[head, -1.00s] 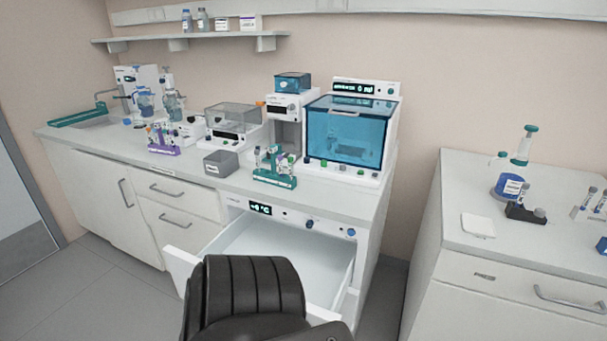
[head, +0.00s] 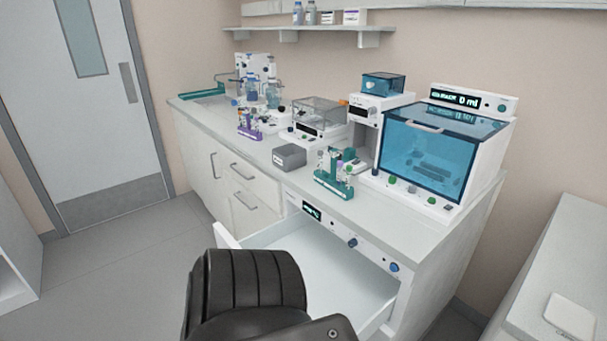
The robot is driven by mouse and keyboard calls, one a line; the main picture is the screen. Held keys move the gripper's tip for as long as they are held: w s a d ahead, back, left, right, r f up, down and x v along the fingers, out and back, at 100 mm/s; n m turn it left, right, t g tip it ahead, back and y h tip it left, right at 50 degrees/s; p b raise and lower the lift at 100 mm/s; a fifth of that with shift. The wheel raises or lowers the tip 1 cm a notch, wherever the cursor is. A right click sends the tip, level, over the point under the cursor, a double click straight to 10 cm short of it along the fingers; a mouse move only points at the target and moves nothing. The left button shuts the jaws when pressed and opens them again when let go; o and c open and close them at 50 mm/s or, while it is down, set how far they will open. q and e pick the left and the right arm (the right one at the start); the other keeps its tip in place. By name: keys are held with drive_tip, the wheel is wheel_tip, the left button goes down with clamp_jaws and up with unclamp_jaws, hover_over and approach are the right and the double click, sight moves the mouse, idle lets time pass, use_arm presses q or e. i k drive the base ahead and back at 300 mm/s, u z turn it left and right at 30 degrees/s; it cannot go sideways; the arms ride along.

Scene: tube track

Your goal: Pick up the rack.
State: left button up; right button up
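A green rack (head: 334,182) with several tubes stands upright on the counter, near its front edge above the open drawer. A smaller purple rack (head: 249,128) with tubes stands further back along the counter to the left. I cannot tell from the task which rack is meant. Neither of my grippers is in view. A black ribbed part of my own body covers the lower middle of the picture and hides part of the drawer.
An open white drawer (head: 310,252) sticks out below the green rack and looks empty where visible. A grey box (head: 289,157) and a blue-windowed machine (head: 432,150) flank that rack. Another counter (head: 560,270) is at right. Floor at left is clear.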

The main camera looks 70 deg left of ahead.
sight(328, 181)
drive_tip(key=u, duration=0.7)
drive_tip(key=i, duration=0.55)
drive_tip(key=u, duration=0.6)
